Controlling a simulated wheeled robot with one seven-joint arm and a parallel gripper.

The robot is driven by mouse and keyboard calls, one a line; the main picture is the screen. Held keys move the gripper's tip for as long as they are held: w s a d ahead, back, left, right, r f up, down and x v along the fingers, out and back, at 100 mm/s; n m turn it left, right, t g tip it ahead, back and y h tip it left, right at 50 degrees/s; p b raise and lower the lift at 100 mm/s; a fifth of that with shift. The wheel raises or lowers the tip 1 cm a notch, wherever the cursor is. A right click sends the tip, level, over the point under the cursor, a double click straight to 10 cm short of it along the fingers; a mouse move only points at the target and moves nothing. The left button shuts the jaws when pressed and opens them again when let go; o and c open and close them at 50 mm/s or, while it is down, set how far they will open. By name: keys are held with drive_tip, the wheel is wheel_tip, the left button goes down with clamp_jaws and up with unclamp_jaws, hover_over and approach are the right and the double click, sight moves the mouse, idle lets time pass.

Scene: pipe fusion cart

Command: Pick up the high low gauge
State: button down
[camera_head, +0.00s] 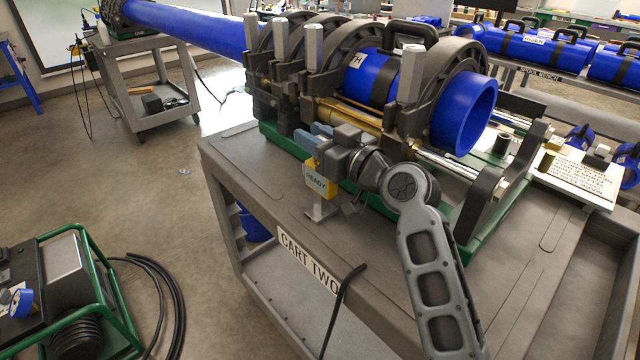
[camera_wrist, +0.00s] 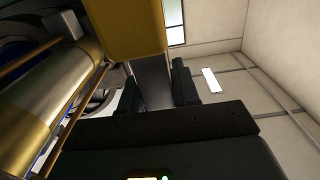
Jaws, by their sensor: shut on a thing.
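A small yellow block (camera_head: 319,181) with a label reading READY, which I take to be the high low gauge, stands over a grey metal foot (camera_head: 321,209) near the front edge of the cart top. My gripper (camera_head: 322,140) is at its upper end, in front of the clamp machine. In the wrist view the yellow body (camera_wrist: 135,28) fills the top middle. Its grey metal shank (camera_wrist: 153,82) runs down between the dark fingers of my gripper (camera_wrist: 160,90), which are shut on it. I cannot tell whether the foot touches the cart top.
The cart (camera_head: 245,162) carries the green-based clamp machine with a blue pipe (camera_head: 466,114) close behind my gripper. Brass-coloured rods (camera_wrist: 28,108) run close by on the left in the wrist view. The cart top's front left is clear.

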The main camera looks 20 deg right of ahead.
drive_tip(key=shift+r, duration=0.1)
wheel_tip(320, 180, up, 10)
idle(0.4)
